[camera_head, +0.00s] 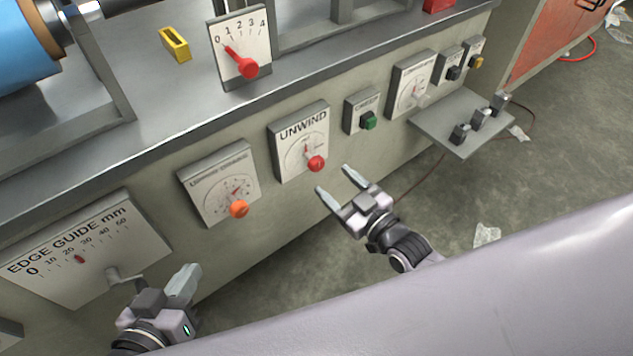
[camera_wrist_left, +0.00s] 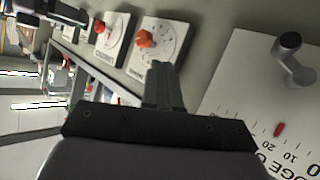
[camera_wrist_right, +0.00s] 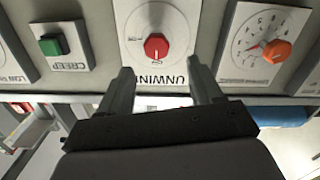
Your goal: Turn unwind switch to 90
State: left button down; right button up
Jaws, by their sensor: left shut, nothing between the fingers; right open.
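The unwind switch is a red knob (camera_head: 316,163) on a round dial of the grey UNWIND panel (camera_head: 290,168), on the front face of the machine. My right gripper (camera_head: 333,180) is open and empty, just in front of and slightly below the knob, not touching it. In the right wrist view the red knob (camera_wrist_right: 156,46) lies beyond and between the open fingertips (camera_wrist_right: 158,75). My left gripper (camera_head: 188,282) is shut and empty, low at the left near the edge guide panel. Its closed fingers (camera_wrist_left: 159,72) also show in the left wrist view.
An orange knob panel (camera_head: 215,196) is left of UNWIND, and a green-button panel (camera_head: 351,112) is right of it. The edge guide crank (camera_head: 122,277) is close to my left gripper. A small shelf (camera_head: 436,128) with switches juts out at the right.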

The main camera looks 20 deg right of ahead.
aim_at(319, 167)
jog(key=shift+w+d+f+b, duration=0.1)
jog(key=shift+w+f+b, duration=0.5)
jog(key=shift+w, duration=0.1)
jog(key=b+x, duration=0.2)
jog(key=x, duration=0.4)
pick_arm(q)
jog(key=shift+w+d+f+h, duration=0.15)
jog(key=shift+d+f+h, duration=0.25)
jog(key=shift+d, duration=0.3)
jog(key=shift+w+d+f+h, duration=0.1)
jog(key=shift+d+f+h, duration=0.2)
jog(key=shift+d+h, duration=0.3)
pick_arm(e)
jog(key=shift+w+r, duration=0.15)
jog(key=shift+w, duration=0.3)
jog(key=c, duration=1.1)
